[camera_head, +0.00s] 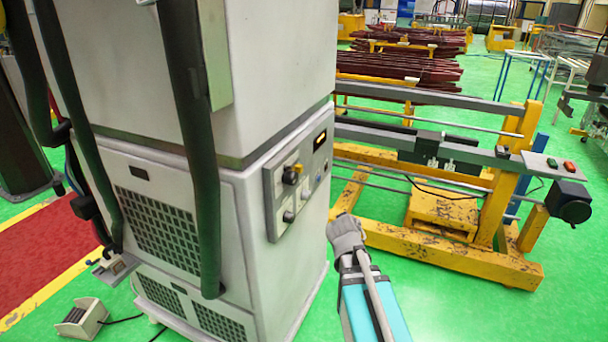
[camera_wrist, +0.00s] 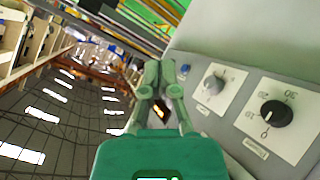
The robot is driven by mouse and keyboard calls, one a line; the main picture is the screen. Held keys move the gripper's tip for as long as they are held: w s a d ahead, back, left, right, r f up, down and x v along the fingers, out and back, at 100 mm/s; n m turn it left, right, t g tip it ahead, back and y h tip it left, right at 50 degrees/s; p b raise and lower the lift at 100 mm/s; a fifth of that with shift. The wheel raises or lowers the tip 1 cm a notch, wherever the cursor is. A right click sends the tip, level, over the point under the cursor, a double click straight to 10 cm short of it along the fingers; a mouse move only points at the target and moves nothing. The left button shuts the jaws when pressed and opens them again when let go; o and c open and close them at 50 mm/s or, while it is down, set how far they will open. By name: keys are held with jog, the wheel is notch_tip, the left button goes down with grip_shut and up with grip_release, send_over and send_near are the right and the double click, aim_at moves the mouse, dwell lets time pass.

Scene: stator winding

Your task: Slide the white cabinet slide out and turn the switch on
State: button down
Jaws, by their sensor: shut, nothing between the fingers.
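The white cabinet (camera_head: 285,130) stands left of centre in the head view. A grey control panel (camera_head: 299,190) is on its right face, with a black knob switch (camera_head: 291,176), a lower knob (camera_head: 289,216) and a lit display (camera_head: 320,141). I cannot clearly tell which part is the slide. In the wrist view, the black knob (camera_wrist: 275,113) on a white plate and a grey knob (camera_wrist: 213,83) are right of my gripper (camera_wrist: 159,68). My gripper is shut and empty. In the head view my gripper (camera_head: 345,222) is right of the panel, apart from it.
A yellow machine frame (camera_head: 450,250) with rails stands behind and right of my gripper. Dark thick hoses (camera_head: 190,130) hang in front of the cabinet's left part. A small foot pedal (camera_head: 82,317) lies on the floor at lower left. Green floor is open at lower right.

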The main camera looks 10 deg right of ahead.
jog(key=w+r+n+t+y, duration=0.2)
jog(key=w+r+n+t, duration=0.2)
jog(key=r+n, duration=0.15)
jog(key=w+r+n+t+y, duration=0.1)
jog(key=w+r+n+t, duration=0.3)
jog(key=r, duration=0.3)
jog(key=n+g+y+p, duration=0.2)
jog(key=n+g+y, duration=0.1)
jog(key=n+y, duration=1.05)
send_near(297, 170)
jog(key=s+d+r, duration=0.1)
jog(key=s+d, duration=0.1)
jog(key=shift+s+a+f+n+g+y, duration=0.3)
jog(key=shift+s+f+n+g, duration=0.15)
jog(key=shift+n, duration=0.25)
jog(key=shift+w+r, duration=0.1)
jog(key=shift+r, duration=0.05)
jog(key=x, duration=1)
